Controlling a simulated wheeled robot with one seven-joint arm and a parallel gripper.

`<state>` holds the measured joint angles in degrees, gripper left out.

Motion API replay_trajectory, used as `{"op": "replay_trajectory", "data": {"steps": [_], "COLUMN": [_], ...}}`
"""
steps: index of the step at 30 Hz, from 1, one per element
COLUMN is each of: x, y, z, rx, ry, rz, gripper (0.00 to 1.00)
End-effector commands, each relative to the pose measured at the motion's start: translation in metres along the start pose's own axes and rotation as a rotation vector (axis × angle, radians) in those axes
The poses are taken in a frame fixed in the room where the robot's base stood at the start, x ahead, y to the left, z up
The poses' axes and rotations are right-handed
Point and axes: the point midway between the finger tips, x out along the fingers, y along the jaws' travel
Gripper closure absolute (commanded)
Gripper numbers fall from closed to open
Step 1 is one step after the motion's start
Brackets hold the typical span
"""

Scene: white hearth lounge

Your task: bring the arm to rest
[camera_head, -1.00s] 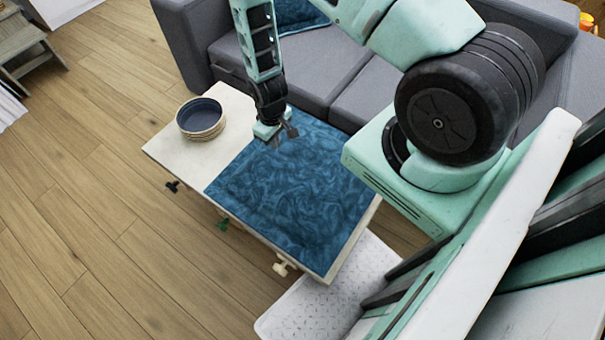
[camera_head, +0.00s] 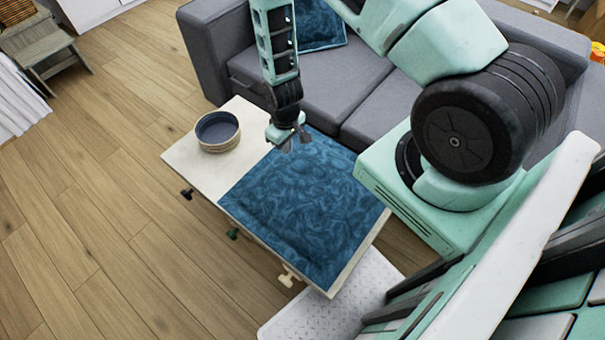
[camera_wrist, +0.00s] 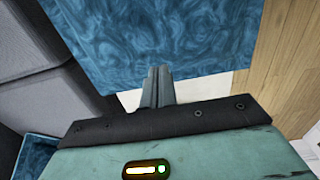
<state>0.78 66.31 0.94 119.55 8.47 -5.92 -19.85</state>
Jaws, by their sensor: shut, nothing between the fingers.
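My gripper (camera_head: 296,142) hangs above the far edge of a low table, over the border between a blue swirled cloth and the bare pale tabletop. In the wrist view its two fingers (camera_wrist: 157,86) are together, with nothing between them. The arm reaches over from the right of the head view, bent, with its forearm pointing down. The exact height of the fingers above the cloth is hard to tell.
The table (camera_head: 190,160) carries the blue cloth (camera_head: 300,205) and a round dark-lined bowl (camera_head: 217,131) at its left. A grey sofa (camera_head: 350,85) with a blue cushion (camera_head: 318,25) stands behind. Wooden floor (camera_head: 110,180) is clear at the left. A wooden stool (camera_head: 45,45) is far left.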

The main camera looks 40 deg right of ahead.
Motion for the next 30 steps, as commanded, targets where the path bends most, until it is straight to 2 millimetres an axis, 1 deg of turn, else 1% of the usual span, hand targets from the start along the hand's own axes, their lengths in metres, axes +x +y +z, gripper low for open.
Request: {"op": "replay_trajectory", "data": {"steps": [7,9,11,14,15,17,18,20,21,23,24,25,27,29,30], "x": [0.0,-0.005,-0.016,-0.05,-0.067,-0.096,-0.116,-0.144,-0.163,-0.19,-0.207,-0.22,-0.248,-0.27,-0.285], "y": [0.0,-0.004,-0.011,-0.034,-0.046,-0.067,-0.081,-0.102,-0.114,-0.133,-0.145,-0.153,-0.171,-0.184,-0.191], "z": [0.0,-0.003,-0.007,-0.018,-0.022,-0.026,-0.026,-0.023,-0.019,-0.012,-0.005,0.001,0.017,0.033,0.044], "rx": [0.0,-0.003,-0.01,-0.032,-0.044,-0.068,-0.086,-0.113,-0.132,-0.163,-0.185,-0.202,-0.242,-0.276,-0.3], "ry": [0.0,0.004,0.008,0.02,0.025,0.031,0.033,0.033,0.034,0.035,0.033,0.033,0.031,0.029,0.028], "rz": [0.0,-0.004,-0.013,-0.038,-0.051,-0.071,-0.085,-0.102,-0.112,-0.124,-0.13,-0.134,-0.138,-0.138,-0.135], "gripper": [1.0,1.0,1.0,1.0,1.0,1.0,1.0,1.0,1.0,1.0,1.0,1.0,1.0,1.0,1.0]}}
